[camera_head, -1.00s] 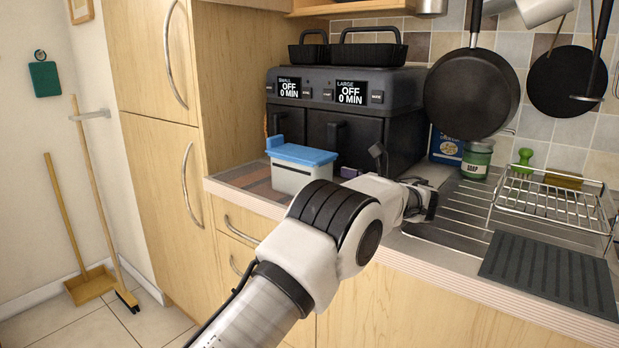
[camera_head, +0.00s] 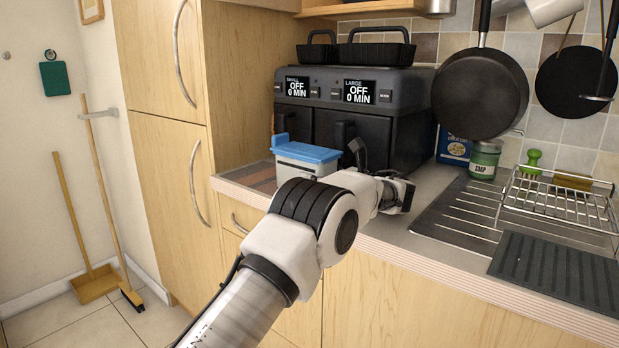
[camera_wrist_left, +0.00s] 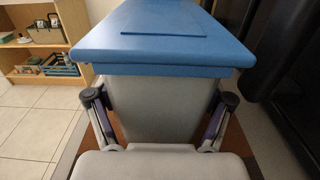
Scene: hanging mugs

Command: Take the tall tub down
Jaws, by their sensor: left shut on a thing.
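The tall tub is a light grey container (camera_head: 288,175) with a blue lid (camera_head: 308,151). It stands upright at the left end of the counter, in front of the black double-drawer oven. My left arm partly covers it in the head view. In the left wrist view, the tub's grey wall (camera_wrist_left: 155,115) and blue lid (camera_wrist_left: 150,35) fill the middle. My left gripper (camera_wrist_left: 160,103) is shut on the tub, with one finger at each side below the lid rim. My right gripper is not in view.
The black oven (camera_head: 345,110) stands close behind the tub. A drying rack (camera_head: 562,200), a soap jar (camera_head: 484,160) and a dark ridged mat (camera_head: 555,270) lie to the right. A pan (camera_head: 480,92) hangs above. A tall cabinet (camera_head: 165,170) stands left; floor room shows beyond it.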

